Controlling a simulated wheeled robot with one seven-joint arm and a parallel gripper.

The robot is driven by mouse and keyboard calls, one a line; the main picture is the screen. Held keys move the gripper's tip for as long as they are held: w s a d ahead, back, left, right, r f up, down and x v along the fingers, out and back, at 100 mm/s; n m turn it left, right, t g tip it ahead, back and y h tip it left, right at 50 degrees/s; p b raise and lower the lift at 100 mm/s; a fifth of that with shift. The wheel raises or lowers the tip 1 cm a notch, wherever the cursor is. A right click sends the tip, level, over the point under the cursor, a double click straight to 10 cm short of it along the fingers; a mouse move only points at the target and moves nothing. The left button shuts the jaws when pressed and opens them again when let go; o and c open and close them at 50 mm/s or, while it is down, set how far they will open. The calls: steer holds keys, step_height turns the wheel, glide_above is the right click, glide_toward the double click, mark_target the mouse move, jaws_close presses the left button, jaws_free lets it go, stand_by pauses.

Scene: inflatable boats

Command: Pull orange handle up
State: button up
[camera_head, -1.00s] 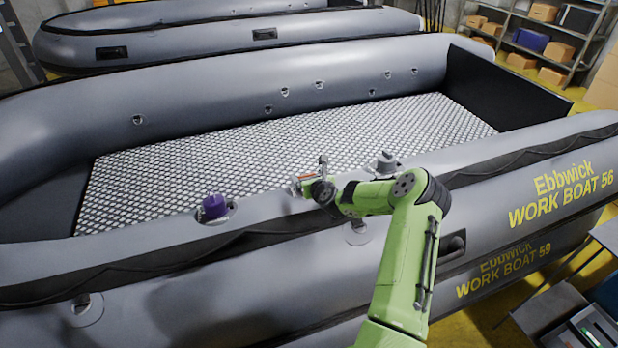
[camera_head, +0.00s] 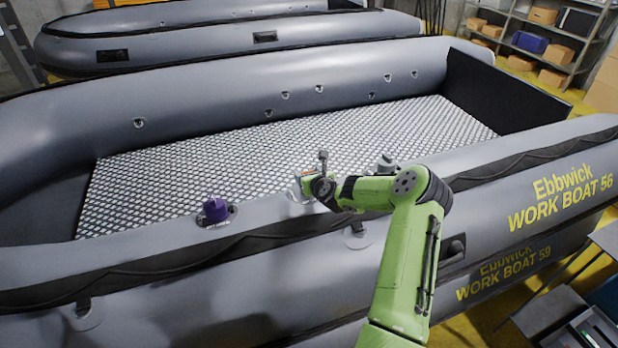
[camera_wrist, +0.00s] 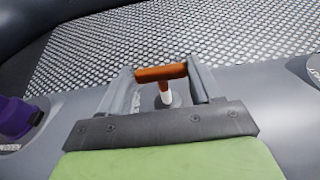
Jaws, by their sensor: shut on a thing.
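The orange handle (camera_wrist: 160,73) is a short crossbar on an upright stem with a white and orange-red part, seen in the wrist view. The stem rises from a round grey fitting on the boat's near tube (camera_wrist: 280,105). My gripper (camera_wrist: 162,79) is shut on the crossbar, with one finger at each end. In the head view my gripper (camera_head: 303,180) is over the near tube, and only a small reddish bit of the handle shows there. The stem's lower end is partly hidden by my gripper.
A purple cap (camera_head: 216,209) sits on the tube left of my gripper, and a grey cap (camera_head: 386,163) to the right. The patterned boat floor (camera_head: 240,160) beyond is clear. Another boat (camera_head: 220,35) lies behind, with shelves (camera_head: 535,40) at the back right.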

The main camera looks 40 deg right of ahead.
steer(key=shift+w+r, duration=0.15)
steer(key=shift+r, duration=0.25)
steer(key=o, duration=1.5)
steer(key=shift+f, duration=0.1)
steer(key=b+v, duration=0.1)
steer(key=v, duration=1.5)
steer(key=shift+a+f+b, duration=0.1)
steer(key=shift+f+b, duration=0.1)
steer(key=shift+b, duration=0.15)
